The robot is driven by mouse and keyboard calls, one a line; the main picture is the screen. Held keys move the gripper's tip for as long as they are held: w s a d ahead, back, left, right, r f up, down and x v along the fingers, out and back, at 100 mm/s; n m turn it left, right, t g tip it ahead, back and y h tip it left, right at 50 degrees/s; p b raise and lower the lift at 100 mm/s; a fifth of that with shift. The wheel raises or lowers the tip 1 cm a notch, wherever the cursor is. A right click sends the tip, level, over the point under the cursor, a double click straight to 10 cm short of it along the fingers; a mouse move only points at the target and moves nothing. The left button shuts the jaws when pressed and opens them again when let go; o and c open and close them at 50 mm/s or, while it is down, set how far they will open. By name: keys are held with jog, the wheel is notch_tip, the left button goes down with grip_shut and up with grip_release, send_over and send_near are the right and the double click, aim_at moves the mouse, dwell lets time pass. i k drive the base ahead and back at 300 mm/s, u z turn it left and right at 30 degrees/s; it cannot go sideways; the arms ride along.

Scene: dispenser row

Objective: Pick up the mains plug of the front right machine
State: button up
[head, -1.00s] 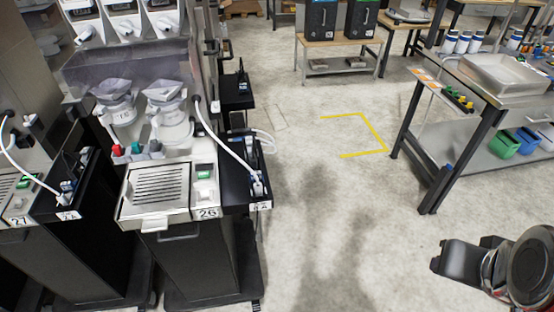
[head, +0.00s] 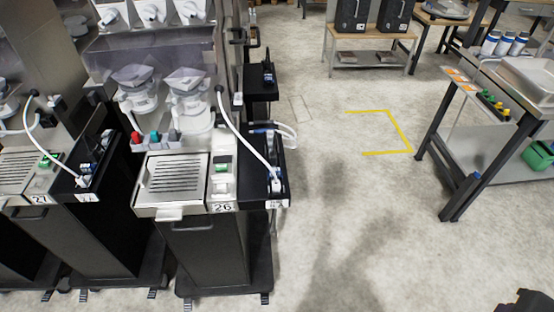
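The machine marked 26 (head: 180,240) stands at the front, right of the one marked 27. It has a slotted drip tray, a green switch and a black side shelf (head: 262,150) on its right. A white cable arcs down from the upper body to a plug (head: 275,184) at the front end of this shelf. The plug looks pale and stands at a small socket; its exact seating is too small to tell. My gripper is not in view; only a dark piece of my arm shows at the bottom right corner.
The machine marked 27 (head: 25,180) stands close on the left with its own cable and side shelf. Open concrete floor (head: 350,220) lies right of machine 26, with a yellow floor marking (head: 410,135). A workbench (head: 470,150) stands at the right.

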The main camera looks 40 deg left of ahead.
aim_at(272, 157)
jog(key=i, duration=2.3)
jog(key=u, duration=3.05)
